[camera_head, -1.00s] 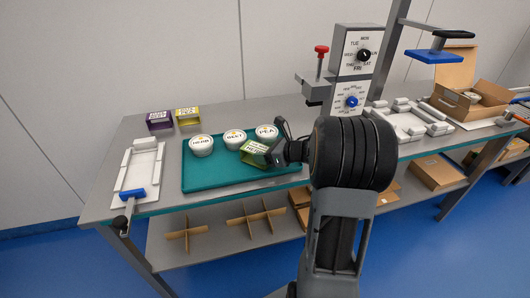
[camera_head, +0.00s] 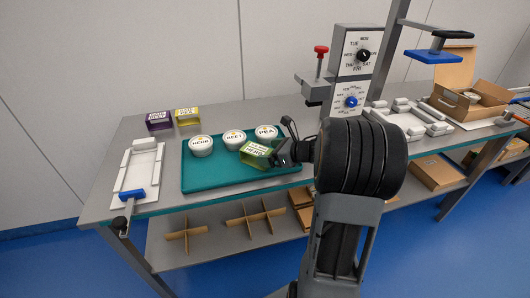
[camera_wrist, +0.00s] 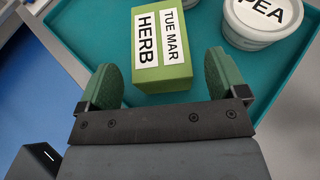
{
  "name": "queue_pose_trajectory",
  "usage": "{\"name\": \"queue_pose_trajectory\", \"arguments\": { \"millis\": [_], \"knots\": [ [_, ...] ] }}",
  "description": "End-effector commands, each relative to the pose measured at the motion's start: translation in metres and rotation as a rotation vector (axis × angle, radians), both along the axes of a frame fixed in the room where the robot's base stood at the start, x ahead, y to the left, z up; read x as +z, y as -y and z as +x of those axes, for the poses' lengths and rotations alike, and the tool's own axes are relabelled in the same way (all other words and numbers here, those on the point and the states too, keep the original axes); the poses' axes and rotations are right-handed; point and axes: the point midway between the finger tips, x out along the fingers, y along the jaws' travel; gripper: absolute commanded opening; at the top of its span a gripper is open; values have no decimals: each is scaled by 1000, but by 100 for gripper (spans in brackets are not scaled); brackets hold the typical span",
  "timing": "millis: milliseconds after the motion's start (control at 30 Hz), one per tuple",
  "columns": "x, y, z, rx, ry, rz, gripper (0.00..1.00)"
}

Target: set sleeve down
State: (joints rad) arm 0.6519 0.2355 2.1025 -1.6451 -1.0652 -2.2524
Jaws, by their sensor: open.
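The green sleeve (camera_head: 255,153) lies on the teal tray (camera_head: 205,181), in front of the BEET tub. In the wrist view the sleeve (camera_wrist: 161,45) shows labels reading HERB and TUE MAR on its upper face. My gripper (camera_head: 279,149) is at the right end of the sleeve. In the wrist view my gripper (camera_wrist: 168,82) is open, with one green-padded finger on each side of the sleeve's near end and a gap at each side. The sleeve appears to rest on the tray.
Tubs labelled HERB (camera_head: 201,146), BEET (camera_head: 235,139) and PEA (camera_head: 266,133) stand along the tray's back. A purple sleeve (camera_head: 159,121) and a yellow sleeve (camera_head: 188,117) are behind it on the bench. A white fixture (camera_head: 141,170) is at left; a dial stand (camera_head: 351,75) is at right.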

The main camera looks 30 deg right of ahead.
Motion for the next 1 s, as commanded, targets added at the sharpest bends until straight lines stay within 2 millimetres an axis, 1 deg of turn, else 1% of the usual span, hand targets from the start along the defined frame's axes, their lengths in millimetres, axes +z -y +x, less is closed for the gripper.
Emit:
{"name": "queue_pose_trajectory", "arguments": {
  "millis": [33, 200, 400, 567, 667, 767, 800, 867, 933, 967, 1000],
  "knots": [
    [5, 7, -8, -5, 4, -2, 91],
    [17, 24, -35, -4, 3, -3, 91],
    [29, 40, -59, -2, 1, -2, 91],
    [35, 46, -69, -6, 1, 0, 91],
    [41, 47, -63, -72, -10, 32, 91],
    [54, 44, -43, -253, -34, 133, 91],
    [61, 43, -33, -359, -46, 206, 91],
    [72, 41, -21, -543, -67, 356, 91],
    [81, 37, -13, -779, -101, 592, 91],
    [83, 35, -13, -881, -118, 709, 91],
    [84, 31, -16, -1013, -144, 870, 91]
  ]
}}
